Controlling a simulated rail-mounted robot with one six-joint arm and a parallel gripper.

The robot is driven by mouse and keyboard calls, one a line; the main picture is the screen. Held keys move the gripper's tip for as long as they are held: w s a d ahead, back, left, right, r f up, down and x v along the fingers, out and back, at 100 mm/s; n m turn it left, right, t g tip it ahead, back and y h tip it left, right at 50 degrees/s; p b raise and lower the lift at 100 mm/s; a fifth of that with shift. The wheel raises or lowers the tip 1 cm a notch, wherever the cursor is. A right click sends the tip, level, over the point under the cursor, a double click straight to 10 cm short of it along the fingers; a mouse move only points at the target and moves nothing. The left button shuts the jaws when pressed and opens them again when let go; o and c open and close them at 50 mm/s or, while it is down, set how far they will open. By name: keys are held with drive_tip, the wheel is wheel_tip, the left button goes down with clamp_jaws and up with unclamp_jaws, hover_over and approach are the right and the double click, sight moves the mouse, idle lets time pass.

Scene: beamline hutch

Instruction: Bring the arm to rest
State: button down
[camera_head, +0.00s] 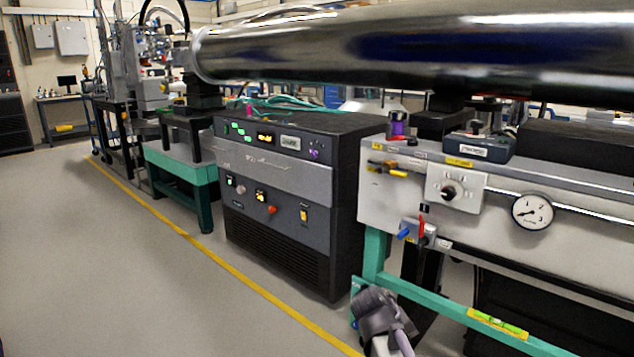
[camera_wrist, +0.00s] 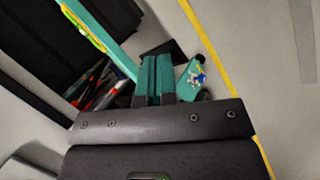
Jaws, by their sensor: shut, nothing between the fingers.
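My gripper shows in the wrist view with its two teal fingers (camera_wrist: 157,76) side by side, shut and empty. In the head view, a grey part of my arm is at the bottom, low in front of the bench's teal frame. The fingers are hard to make out there. In the wrist view the fingers point toward the floor area beside the teal rail, and I cannot tell how far they are from it.
A teal rail (camera_head: 446,305) with a yellow-green level (camera_head: 497,325) runs close to my arm. A black instrument cabinet (camera_head: 285,190) stands to the left. In the wrist view a teal object (camera_wrist: 190,80) lies right of the fingers. Floor (camera_head: 120,270) left of the yellow line is clear.

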drive_tip(key=s+a+r+m+g+y+p, duration=0.1)
drive_tip(key=s+a+m+y+p, duration=0.15)
drive_tip(key=s, duration=0.35)
drive_tip(key=s+a+r+m+g+y+p, duration=0.1)
drive_tip(key=s+r+y+p, duration=0.1)
drive_tip(key=s+y, duration=0.3)
wheel_tip(320, 180, up, 37)
drive_tip(key=h+p, duration=0.1)
drive_tip(key=p, duration=3.6)
drive_tip(key=shift+w+d+f, duration=0.15)
drive_tip(key=shift+w+d, duration=0.1)
drive_tip(key=shift+w, duration=0.1)
drive_tip(key=shift+n, duration=0.25)
